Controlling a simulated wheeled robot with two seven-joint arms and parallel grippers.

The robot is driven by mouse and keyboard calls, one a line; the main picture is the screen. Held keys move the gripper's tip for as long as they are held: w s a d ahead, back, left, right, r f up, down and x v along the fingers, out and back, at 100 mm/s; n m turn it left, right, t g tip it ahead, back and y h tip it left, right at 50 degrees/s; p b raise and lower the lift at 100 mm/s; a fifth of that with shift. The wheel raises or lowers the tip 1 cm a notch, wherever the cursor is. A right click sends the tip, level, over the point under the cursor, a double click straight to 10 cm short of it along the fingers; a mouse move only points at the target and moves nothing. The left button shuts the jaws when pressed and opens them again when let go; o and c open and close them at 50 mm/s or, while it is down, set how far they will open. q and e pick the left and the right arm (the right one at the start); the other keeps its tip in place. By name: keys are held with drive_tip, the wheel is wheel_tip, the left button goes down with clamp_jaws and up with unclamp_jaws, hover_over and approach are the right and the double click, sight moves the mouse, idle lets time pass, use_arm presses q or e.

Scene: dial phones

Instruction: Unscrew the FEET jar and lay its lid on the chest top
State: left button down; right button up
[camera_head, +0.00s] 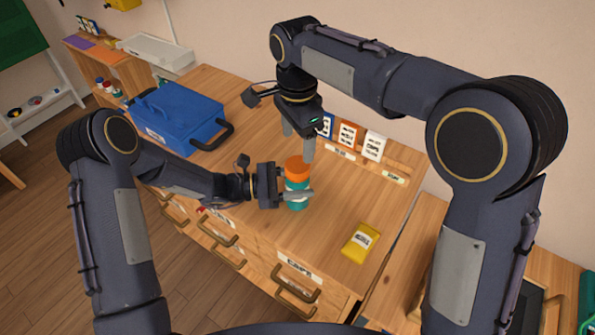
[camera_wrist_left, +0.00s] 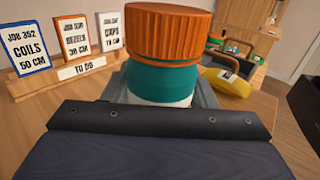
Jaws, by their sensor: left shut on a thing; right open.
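A teal jar (camera_head: 296,203) with an orange ribbed lid (camera_head: 297,166) stands upright on the wooden chest top (camera_head: 333,215). My left gripper (camera_head: 298,195) is shut around the jar's body from the left, below the lid. In the left wrist view the orange lid (camera_wrist_left: 170,33) sits on the teal jar (camera_wrist_left: 162,83), and the jar's lower part is hidden by the gripper. Any label on the jar cannot be read. My right gripper (camera_head: 298,146) is open and points down just above the lid, its fingers apart.
A blue toolbox (camera_head: 178,118) stands at the chest's left end. Several job cards (camera_head: 347,135) stand in a rack labelled TO DO (camera_wrist_left: 82,69) along the back. A yellow labelled item (camera_head: 360,242) lies to the right. The chest top between the jar and the yellow item is clear.

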sight(297, 164)
drive_tip(key=m, duration=0.4)
drive_tip(key=shift+s+f, duration=0.1)
drive_tip(key=shift+f, duration=0.15)
drive_tip(key=m, duration=0.2)
drive_tip(key=shift+m, duration=0.4)
drive_tip(key=m, duration=0.5)
drive_tip(key=shift+r+m, duration=0.25)
drive_tip(key=shift+m, duration=0.05)
drive_tip(key=shift+f, duration=3.9)
